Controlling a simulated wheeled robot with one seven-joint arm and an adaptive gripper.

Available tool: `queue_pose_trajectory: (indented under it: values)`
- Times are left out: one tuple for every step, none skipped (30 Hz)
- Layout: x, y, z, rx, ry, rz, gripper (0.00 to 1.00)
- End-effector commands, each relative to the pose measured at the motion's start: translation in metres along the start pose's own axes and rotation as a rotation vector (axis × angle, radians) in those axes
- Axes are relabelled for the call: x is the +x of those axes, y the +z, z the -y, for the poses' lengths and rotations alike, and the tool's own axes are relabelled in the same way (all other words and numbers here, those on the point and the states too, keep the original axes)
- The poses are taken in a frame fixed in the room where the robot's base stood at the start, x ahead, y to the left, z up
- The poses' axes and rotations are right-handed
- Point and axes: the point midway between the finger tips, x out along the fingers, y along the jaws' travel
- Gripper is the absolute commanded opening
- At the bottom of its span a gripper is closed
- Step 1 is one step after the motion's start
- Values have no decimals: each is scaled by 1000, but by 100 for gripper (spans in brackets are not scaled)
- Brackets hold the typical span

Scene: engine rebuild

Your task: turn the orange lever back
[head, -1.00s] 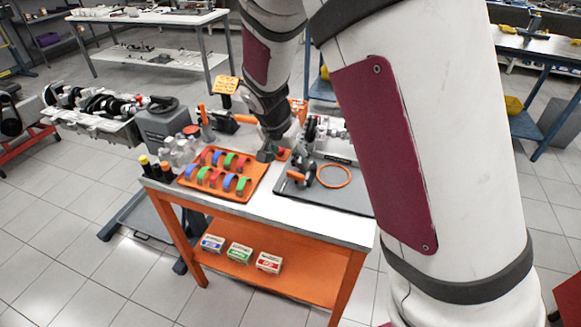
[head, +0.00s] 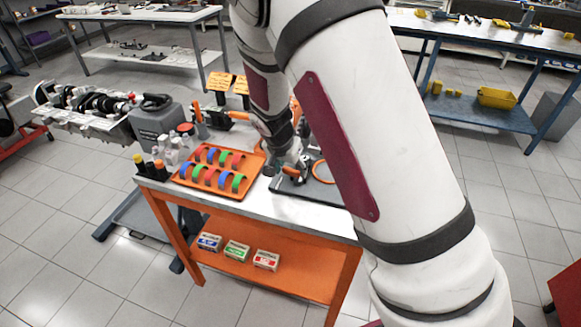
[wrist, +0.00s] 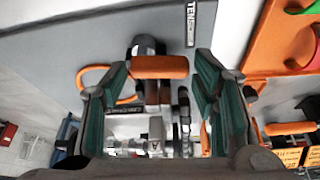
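In the wrist view an orange bar (wrist: 160,67), which looks like the lever's handle, lies crosswise between the tips of my open gripper (wrist: 162,70). A dark round part (wrist: 146,45) sits just behind it. I cannot tell whether a finger touches the bar's ends. In the head view my gripper (head: 287,163) is low over the grey mat (head: 300,189) on the bench, and my arm hides much of that area. A bit of orange (head: 291,171) shows near the gripper there.
An orange tray (head: 213,193) with coloured curved pieces lies left of the gripper. An orange ring (head: 323,174) lies on the mat to the right. Bottles (head: 180,147) and a grey box (head: 157,124) stand at the left. Small boxes (head: 236,250) are on the lower shelf.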

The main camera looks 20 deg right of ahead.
Motion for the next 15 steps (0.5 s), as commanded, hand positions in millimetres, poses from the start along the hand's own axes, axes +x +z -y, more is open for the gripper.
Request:
queue_pose_trajectory:
  values:
    - [0, 0, 0, 0, 0, 0, 35]
    - [0, 0, 0, 0, 0, 0, 28]
    - [0, 0, 0, 0, 0, 0, 19]
    - [0, 0, 0, 0, 0, 0, 19]
    - [0, 0, 0, 0, 0, 0, 19]
    - [0, 0, 0, 0, 0, 0, 19]
    - [0, 0, 0, 0, 0, 0, 19]
    - [0, 0, 0, -1, 0, 0, 19]
    - [0, 0, 0, -4, -1, 0, 19]
    - [0, 0, 0, -7, -2, 0, 19]
    - [0, 0, 0, -10, -4, 0, 19]
    - [0, 0, 0, -17, -7, 0, 19]
    - [0, 1, -1, -24, -9, 1, 19]
    - [0, 1, -1, -32, -13, 1, 19]
    - [-1, 1, -1, -46, -18, 1, 19]
